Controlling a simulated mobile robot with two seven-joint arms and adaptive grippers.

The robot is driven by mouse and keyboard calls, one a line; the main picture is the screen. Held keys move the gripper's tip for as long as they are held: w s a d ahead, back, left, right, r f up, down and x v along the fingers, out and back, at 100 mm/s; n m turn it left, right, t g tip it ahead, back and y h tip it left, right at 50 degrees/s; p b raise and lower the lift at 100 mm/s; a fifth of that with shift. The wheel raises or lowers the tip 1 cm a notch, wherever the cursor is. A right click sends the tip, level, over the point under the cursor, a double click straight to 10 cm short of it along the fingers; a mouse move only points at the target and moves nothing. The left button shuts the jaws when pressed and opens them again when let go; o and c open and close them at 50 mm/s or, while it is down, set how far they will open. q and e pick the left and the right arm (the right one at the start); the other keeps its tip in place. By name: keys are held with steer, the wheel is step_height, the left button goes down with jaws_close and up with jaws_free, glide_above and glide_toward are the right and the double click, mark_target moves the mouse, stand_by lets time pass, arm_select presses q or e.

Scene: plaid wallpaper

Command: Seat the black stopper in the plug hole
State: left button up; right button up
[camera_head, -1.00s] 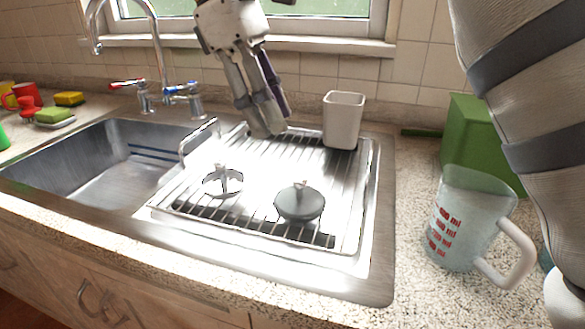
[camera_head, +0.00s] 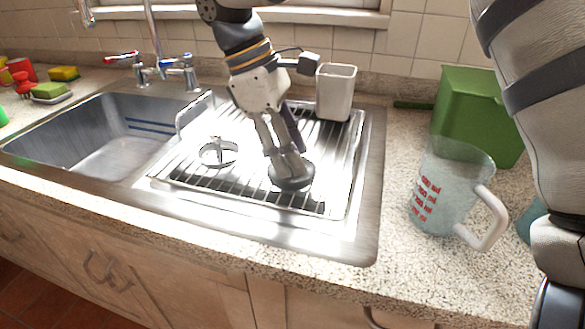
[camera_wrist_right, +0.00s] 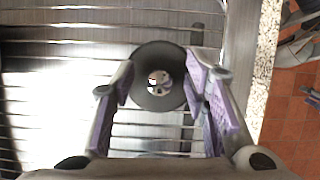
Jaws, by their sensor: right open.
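The black stopper (camera_head: 292,181), a dark round disc, lies on the wire drying rack (camera_head: 190,190) over the right side of the sink. In the right wrist view the stopper (camera_wrist_right: 148,97) has a shiny metal knob at its centre. My right gripper (camera_head: 286,154) points down at the stopper, its fingertips close above or at it. In the wrist view the right gripper (camera_wrist_right: 166,78) is open, with purple-padded fingers on either side of the knob; contact cannot be told. The sink basin (camera_head: 110,155) is at the left; no plug hole shows in it. My left gripper is not in view.
A metal ring-shaped piece (camera_head: 218,153) lies on the rack left of the stopper. A pale cup (camera_head: 336,95) stands at the rack's back right. A measuring jug (camera_head: 447,190) and a green box (camera_head: 475,105) stand on the right counter. Taps (camera_head: 160,68) rise behind the basin.

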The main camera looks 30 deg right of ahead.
jaws_close()
steer(key=shift+r, duration=0.15)
